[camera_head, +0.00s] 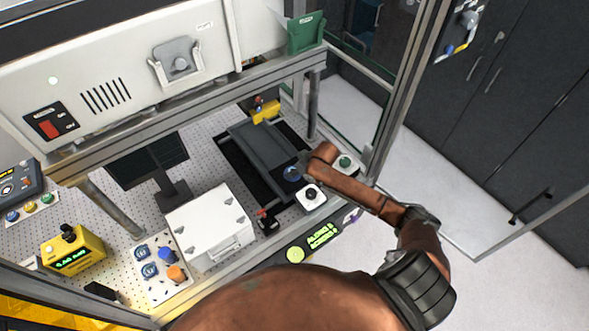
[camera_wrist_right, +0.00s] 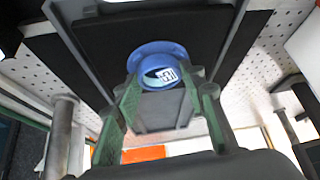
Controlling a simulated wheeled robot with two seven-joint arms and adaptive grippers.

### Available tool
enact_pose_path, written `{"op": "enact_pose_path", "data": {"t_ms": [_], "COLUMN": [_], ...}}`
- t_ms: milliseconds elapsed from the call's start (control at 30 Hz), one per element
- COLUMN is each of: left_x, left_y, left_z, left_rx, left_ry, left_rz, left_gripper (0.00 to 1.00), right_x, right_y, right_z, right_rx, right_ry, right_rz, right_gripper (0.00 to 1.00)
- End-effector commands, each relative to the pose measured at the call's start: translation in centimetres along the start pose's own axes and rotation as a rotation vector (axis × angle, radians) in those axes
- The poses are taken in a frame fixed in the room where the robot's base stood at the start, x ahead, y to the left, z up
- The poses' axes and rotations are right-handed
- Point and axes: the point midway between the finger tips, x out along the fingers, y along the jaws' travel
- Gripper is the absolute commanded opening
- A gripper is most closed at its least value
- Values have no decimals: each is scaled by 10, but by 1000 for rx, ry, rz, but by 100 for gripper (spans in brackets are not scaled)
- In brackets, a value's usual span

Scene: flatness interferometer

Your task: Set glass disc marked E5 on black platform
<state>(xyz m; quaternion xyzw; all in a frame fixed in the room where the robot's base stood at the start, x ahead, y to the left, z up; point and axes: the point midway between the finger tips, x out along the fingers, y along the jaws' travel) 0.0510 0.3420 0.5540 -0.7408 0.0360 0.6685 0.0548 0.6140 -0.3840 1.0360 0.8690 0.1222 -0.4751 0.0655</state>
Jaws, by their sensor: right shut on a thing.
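A glass disc in a blue ring (camera_wrist_right: 163,50) is held between the green-padded fingers of my right gripper (camera_wrist_right: 166,88) in the right wrist view. Its white label has dark marks that I cannot read surely. My left gripper is out of view.
A white tray (camera_head: 181,296) with more discs and blue and orange knobs stands at the front left. A white box (camera_head: 208,222) stands beside it. A joystick box (camera_head: 310,197) and green-button box (camera_head: 345,163) sit close to my right arm. Frame posts surround the bench.

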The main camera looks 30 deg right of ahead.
Motion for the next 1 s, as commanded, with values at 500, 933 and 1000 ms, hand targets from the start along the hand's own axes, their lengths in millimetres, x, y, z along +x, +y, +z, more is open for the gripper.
{"op": "enact_pose_path", "data": {"t_ms": [500, 933, 1000], "left_x": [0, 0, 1], "left_y": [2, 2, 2], "left_z": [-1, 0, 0], "left_rx": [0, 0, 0], "left_ry": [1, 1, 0], "left_rz": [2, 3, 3], "left_gripper": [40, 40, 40], "right_x": [4, 1, -4], "right_y": [0, 0, 1], "right_z": [3, 1, 1], "right_rx": [0, 0, 0], "right_ry": [-1, 0, 1], "right_rz": [-1, 0, 0], "right_gripper": [47, 55, 55]}}
